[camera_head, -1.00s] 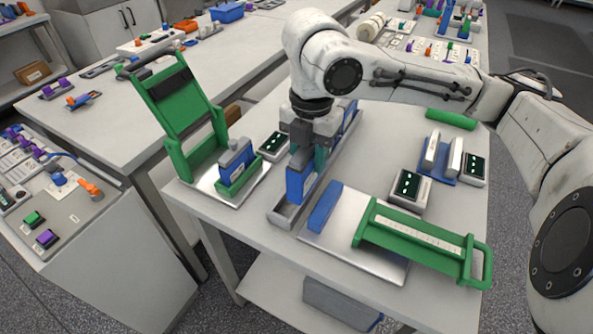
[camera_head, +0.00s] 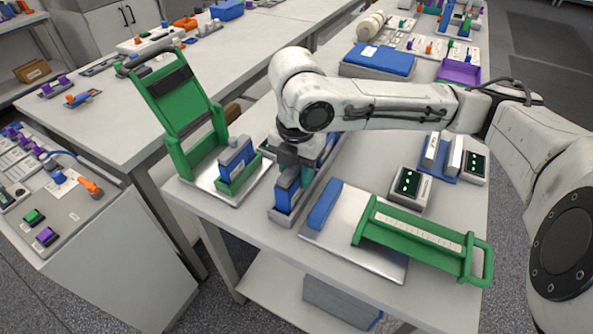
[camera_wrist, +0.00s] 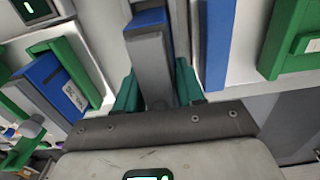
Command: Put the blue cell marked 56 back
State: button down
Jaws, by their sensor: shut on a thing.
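My gripper (camera_head: 293,171) is shut on a blue cell (camera_head: 285,197) with a grey upper part, held upright at the near end of a long grey rail tray (camera_head: 283,220). The cell's lower end is at or inside the tray; I cannot tell if it rests on the bottom. In the wrist view the teal fingers of my gripper (camera_wrist: 158,92) flank the cell's grey part (camera_wrist: 150,62). No number is readable on the held cell. More blue shows at the tray's far part (camera_head: 328,148), partly hidden by my gripper.
Left stands a green fixture (camera_head: 190,155) with a raised lid and a blue-grey cell (camera_head: 236,158). Right of the tray are a blue block (camera_head: 325,205) and a closed green-framed fixture (camera_head: 415,235) on a metal plate. Small meters (camera_head: 407,185) stand behind. The table's front edge is close.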

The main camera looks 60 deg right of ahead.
jog(key=c, duration=0.7)
grip_release()
jog(key=shift+f, duration=0.1)
notch_tip(320, 180, up, 12)
jog(key=shift+r+p, duration=0.15)
jog(key=shift+p, duration=0.5)
